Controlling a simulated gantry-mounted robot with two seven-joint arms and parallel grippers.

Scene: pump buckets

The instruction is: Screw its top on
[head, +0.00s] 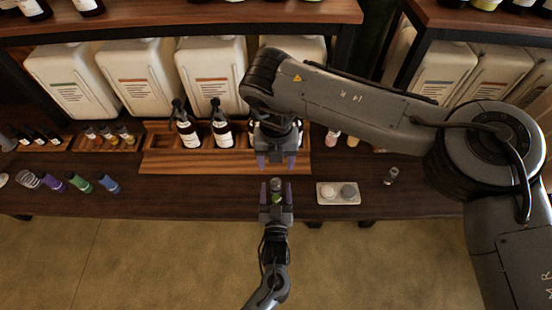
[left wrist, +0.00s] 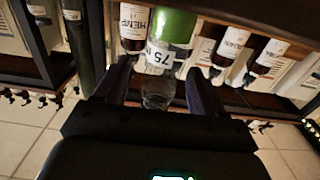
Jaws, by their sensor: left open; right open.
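A small bottle with green in it (head: 276,197) is between the fingers of my left gripper (head: 277,190), at the front of the dark bench. In the left wrist view the same bottle (left wrist: 160,88) has clear walls, a white label reading 75 and green beyond it; the open fingers stand on either side. A greyish part shows at its end in the head view; I cannot tell whether this is a separate top. My right gripper (head: 276,160) is open and empty, just beyond the bottle, its fingers pointing toward it. No loose top is clearly identifiable.
A wooden rack (head: 168,166) with dark pump bottles (head: 188,133) stands behind. A pale tray (head: 321,195) with two round pieces lies right, near a small clear jar (head: 391,176). Several coloured tubes (head: 78,182) lie left. White canisters (head: 137,80) line the back.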

